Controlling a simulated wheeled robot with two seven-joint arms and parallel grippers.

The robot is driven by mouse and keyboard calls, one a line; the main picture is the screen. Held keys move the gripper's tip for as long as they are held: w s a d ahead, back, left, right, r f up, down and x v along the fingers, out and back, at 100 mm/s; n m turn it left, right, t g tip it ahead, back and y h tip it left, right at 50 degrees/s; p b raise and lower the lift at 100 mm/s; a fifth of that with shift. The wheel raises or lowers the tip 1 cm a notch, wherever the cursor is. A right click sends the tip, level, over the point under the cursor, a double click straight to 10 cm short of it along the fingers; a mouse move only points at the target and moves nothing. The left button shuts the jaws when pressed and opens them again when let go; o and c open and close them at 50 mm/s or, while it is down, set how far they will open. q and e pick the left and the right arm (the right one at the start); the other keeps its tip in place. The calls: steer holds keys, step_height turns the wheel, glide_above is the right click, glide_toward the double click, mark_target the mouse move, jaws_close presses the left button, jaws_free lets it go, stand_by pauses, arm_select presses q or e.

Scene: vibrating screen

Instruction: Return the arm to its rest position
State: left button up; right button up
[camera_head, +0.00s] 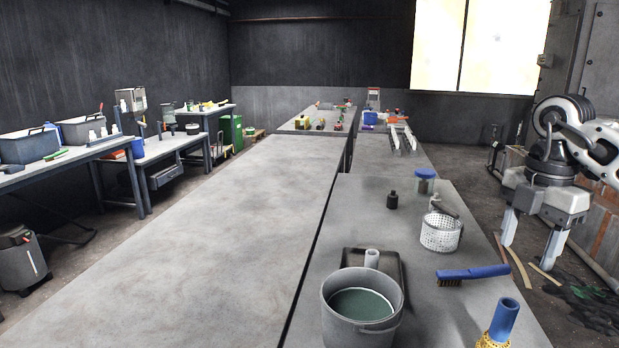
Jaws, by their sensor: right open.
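My right gripper (533,244) is at the right side of the head view, with its two fingers pointing down and spread apart. Nothing shows between the fingers. It hangs beyond the right edge of the near table (405,262), with floor showing behind and below it. My right arm (598,148) comes in from the right edge of the view. My left gripper does not show.
A grey bucket (362,325) with dark green contents, a white perforated basket (441,233), a blue brush (474,273) and a blue-handled tool (503,323) stand or lie on the near table. The long table (215,250) at left is bare. Workbenches line the left wall.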

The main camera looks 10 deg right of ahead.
mark_target(510, 300)
step_height(510, 300, down, 16)
steer(key=shift+f+b, duration=0.15)
steer(key=shift+b, duration=0.25)
step_height(510, 300, up, 5)
steer(key=p, duration=0.2)
steer(key=shift+p, duration=0.3)
steer(key=shift+f+b, duration=0.25)
steer(key=shift+b, duration=0.15)
steer(key=shift+r, duration=0.1)
